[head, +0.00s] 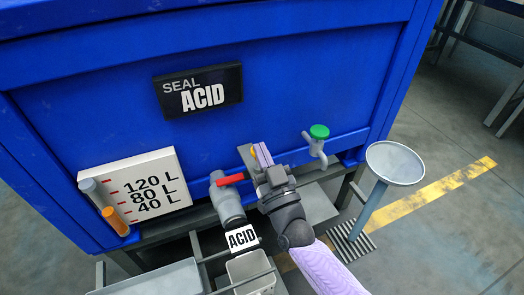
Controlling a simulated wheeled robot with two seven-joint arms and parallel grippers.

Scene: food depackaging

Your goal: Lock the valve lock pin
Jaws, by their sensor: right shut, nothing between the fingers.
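A grey valve (222,190) with a red handle (231,179) sits on the front of the blue tank, above a pipe labelled ACID. My right gripper (262,155) is just right of the red handle, its fingers shut and empty, pointing up toward the tank front. A small yellow part (254,151) shows at the fingertips, in front of a grey plate (246,157); I cannot tell whether it is the lock pin or whether the fingers touch it. The gripper body hides the right end of the handle. My left gripper is out of view.
The blue tank (290,85) fills the upper view. A green-topped tap (319,132) is to the gripper's right, near a round grey stand (394,163). A level gauge (135,188) is at left. A pale container (250,271) stands below the ACID pipe.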

